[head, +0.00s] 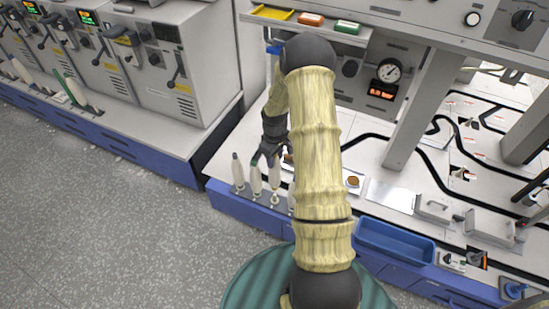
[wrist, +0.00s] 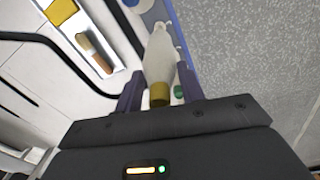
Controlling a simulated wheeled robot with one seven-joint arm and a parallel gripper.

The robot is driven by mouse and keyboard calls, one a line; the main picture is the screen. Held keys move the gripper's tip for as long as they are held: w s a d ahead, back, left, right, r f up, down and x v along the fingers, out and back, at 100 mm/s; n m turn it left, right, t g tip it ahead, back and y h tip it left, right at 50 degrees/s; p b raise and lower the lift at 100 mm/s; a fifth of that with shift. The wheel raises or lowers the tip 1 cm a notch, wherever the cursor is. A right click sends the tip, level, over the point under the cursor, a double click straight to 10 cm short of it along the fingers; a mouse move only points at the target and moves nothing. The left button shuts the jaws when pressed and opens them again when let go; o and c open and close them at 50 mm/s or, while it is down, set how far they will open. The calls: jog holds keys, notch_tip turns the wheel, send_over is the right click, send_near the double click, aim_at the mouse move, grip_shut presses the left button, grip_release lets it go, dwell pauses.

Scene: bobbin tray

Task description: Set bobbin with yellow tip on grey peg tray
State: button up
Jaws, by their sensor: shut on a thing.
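My gripper (head: 270,156) is shut on a pale bobbin (head: 274,176). In the wrist view, its yellow tip (wrist: 159,95) sits between the fingers and its white body points away from them. In the head view, the bobbin hangs upright at the grey peg tray (head: 262,201), over or close to a short peg (head: 275,200). I cannot tell whether it touches the peg. The tip is hidden by the gripper in the head view. A bobbin with a green tip (head: 256,180) stands just left of it, and one with a dark tip (head: 238,172) stands farther left.
The green tip (wrist: 179,92) is very close to my right finger in the wrist view. A blue bin (head: 395,241) is at the bench's front. My arm hides part of the bench.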

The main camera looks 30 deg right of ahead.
jog(key=shift+a+r+p, duration=0.2)
jog(key=shift+a+p, duration=0.25)
jog(key=shift+p, duration=0.1)
jog(key=s+a+r+m+p, duration=0.1)
jog(key=s+a+m+p, duration=0.1)
jog(key=s+a+p, duration=0.2)
jog(key=s+a+r+m+p, duration=0.1)
jog(key=s+a+m+p, duration=0.2)
jog(key=a+p, duration=0.7)
jog(key=s+p, duration=0.1)
jog(key=p, duration=0.5)
jog(key=shift+a+r+p, duration=0.25)
jog(key=shift+r+p, duration=0.05)
jog(key=shift+p, duration=0.05)
